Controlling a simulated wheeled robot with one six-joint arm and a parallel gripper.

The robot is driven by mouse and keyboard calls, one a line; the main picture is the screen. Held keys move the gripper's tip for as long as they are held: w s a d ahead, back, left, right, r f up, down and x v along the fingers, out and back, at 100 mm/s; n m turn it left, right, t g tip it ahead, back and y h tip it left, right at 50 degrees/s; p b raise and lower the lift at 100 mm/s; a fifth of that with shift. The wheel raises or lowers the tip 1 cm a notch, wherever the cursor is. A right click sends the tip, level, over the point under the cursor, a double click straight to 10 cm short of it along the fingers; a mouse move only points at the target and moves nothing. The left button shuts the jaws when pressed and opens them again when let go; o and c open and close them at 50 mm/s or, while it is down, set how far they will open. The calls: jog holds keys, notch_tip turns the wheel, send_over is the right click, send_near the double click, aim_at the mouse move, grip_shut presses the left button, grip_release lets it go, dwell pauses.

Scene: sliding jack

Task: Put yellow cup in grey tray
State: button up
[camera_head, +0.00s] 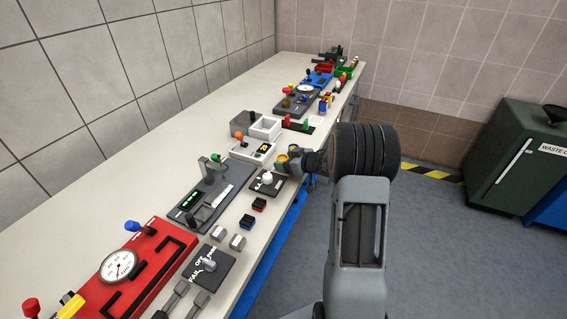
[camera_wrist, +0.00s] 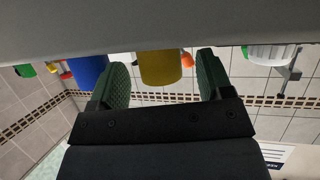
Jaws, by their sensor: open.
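In the wrist view, a yellow cup (camera_wrist: 159,68) shows between the two green fingers of my gripper (camera_wrist: 162,60). A gap shows on each side of it, so the fingers are open and not closed on it. The wrist view does not show clearly how deep the cup sits between them. In the head view, my gripper (camera_head: 284,161) is low at the bench's right edge, and the cup is small and hard to make out there. A grey tray-like box (camera_head: 242,123) stands farther up the bench, beside a white box (camera_head: 265,128).
The long white bench (camera_head: 134,205) runs away along the wall. An orange-knobbed device (camera_head: 248,150) and a white ball on a dark plate (camera_head: 267,178) are close to my gripper. A blue object (camera_wrist: 90,72) shows left of it in the wrist view. Several devices fill the near bench.

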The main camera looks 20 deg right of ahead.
jog(key=shift+w+a+f, duration=0.2)
jog(key=shift+w+a, duration=0.05)
jog(key=shift+w, duration=0.2)
jog(key=shift+c, duration=0.2)
jog(key=c, duration=1.1)
jog(key=shift+o, duration=0.2)
jog(key=shift+r, duration=0.1)
